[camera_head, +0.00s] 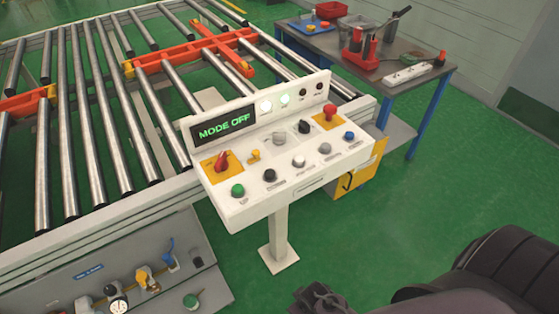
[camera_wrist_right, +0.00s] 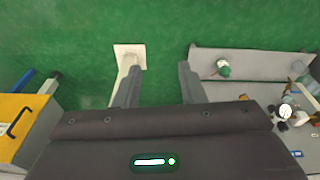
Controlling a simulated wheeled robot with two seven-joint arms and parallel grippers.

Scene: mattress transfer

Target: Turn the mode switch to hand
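The white control panel (camera_head: 290,165) stands on a pedestal, and its display (camera_head: 223,125) reads "MODE OFF" in green. A red-handled rotary switch (camera_head: 222,161) sits on a yellow plate at the panel's left. A black selector (camera_head: 304,127) and a silver switch (camera_head: 279,138) sit further right. I cannot read the small labels to tell which is the mode switch. My right gripper (camera_wrist_right: 159,68) is open and empty in the wrist view, over the floor beside the pedestal foot (camera_wrist_right: 130,55), apart from the panel. My left gripper is not in view.
A roller conveyor (camera_head: 110,120) with orange parts lies behind and left of the panel. A table (camera_head: 400,60) with tools stands at the back right. A lower panel (camera_head: 130,270) with valves and gauges is at the front left. Green floor is clear to the right.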

